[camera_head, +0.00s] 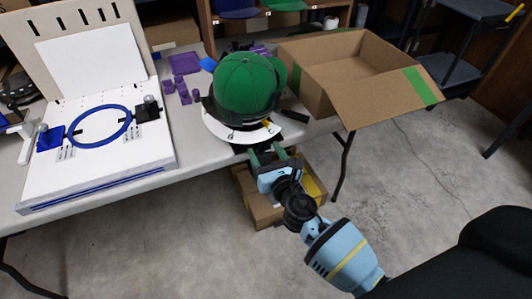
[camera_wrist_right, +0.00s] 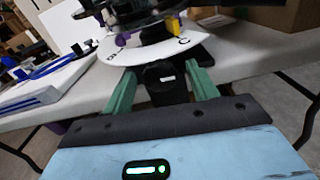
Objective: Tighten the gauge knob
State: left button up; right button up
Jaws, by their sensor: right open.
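A green cap (camera_head: 248,85) sits on a black cap fixture at the table's front edge, above a white curved gauge plate (camera_head: 240,130). In the right wrist view the gauge plate (camera_wrist_right: 225,62) carries letter marks. A dark block-like part with a small white label (camera_wrist_right: 165,82), possibly the gauge knob, sits below it. My right gripper (camera_head: 267,155) is at the table edge just in front of the fixture. Its green fingers (camera_wrist_right: 160,82) are open, one on each side of the dark part, with gaps visible. A purple piece (camera_wrist_right: 122,39) and a yellow piece (camera_wrist_right: 182,24) show above the plate. My left gripper is out of view.
A white board with a blue hoop (camera_head: 100,125) lies on the table (camera_head: 190,150) at left. Purple parts (camera_head: 184,64) lie behind. An open cardboard box (camera_head: 345,65) stands right of the cap. Another box (camera_head: 262,208) is on the floor under my right gripper.

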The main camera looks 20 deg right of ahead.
jog(key=c, duration=1)
jog(key=shift+m+b, duration=0.3)
jog(key=shift+m, duration=0.8)
jog(key=m, duration=0.2)
jog(key=shift+f+m+b, duration=0.1)
jog(key=shift+m+b, duration=0.2)
jog(key=shift+m, duration=1)
jog(key=m, duration=0.4)
jog(key=shift+b, duration=0.4)
jog(key=m, duration=0.5)
jog(key=shift+m, duration=0.3)
